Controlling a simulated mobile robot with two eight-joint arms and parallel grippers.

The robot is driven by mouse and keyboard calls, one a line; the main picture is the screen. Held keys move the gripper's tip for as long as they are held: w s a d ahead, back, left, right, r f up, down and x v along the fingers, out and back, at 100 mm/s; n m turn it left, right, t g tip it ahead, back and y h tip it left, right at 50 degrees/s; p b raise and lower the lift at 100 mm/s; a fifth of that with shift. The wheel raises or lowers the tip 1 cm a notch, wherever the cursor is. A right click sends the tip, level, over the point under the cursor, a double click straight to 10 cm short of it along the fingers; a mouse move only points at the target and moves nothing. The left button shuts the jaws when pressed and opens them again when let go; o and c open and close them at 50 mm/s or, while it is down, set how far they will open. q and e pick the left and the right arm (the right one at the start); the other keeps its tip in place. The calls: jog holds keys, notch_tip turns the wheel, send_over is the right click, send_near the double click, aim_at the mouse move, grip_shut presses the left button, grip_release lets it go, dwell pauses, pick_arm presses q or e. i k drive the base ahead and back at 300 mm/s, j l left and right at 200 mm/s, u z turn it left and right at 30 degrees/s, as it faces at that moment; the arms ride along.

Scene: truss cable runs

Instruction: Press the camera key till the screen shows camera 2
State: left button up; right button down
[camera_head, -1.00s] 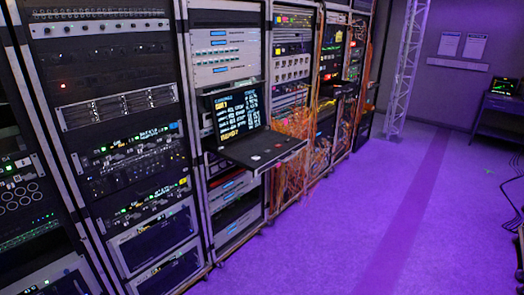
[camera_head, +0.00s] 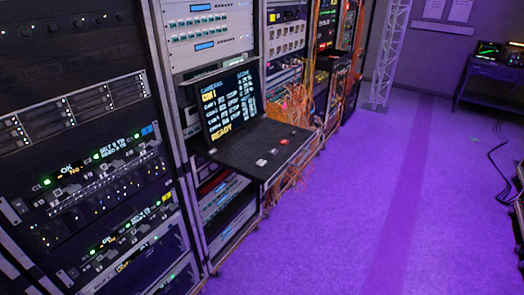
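A screen (camera_head: 229,106) stands tilted up at the back of a pull-out black shelf (camera_head: 240,150) in the middle rack. It lists cameras in blue, white and yellow text. The yellow line near the top appears to read CAM 1, and the bottom line reads READY. Neither of my grippers is in view.
Tall equipment racks (camera_head: 72,100) line the left side. Orange cables (camera_head: 292,115) hang beside the shelf. A metal truss (camera_head: 390,55) stands at the back, and a table (camera_head: 490,78) with a small monitor is at the right. The purple floor (camera_head: 330,225) in front is clear.

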aim_at(260, 163)
jog(key=i+j+z, duration=0.15)
jog(key=i+j, duration=0.3)
jog(key=i+j+z, duration=0.2)
jog(key=i+j, duration=0.2)
jog(key=j, duration=0.2)
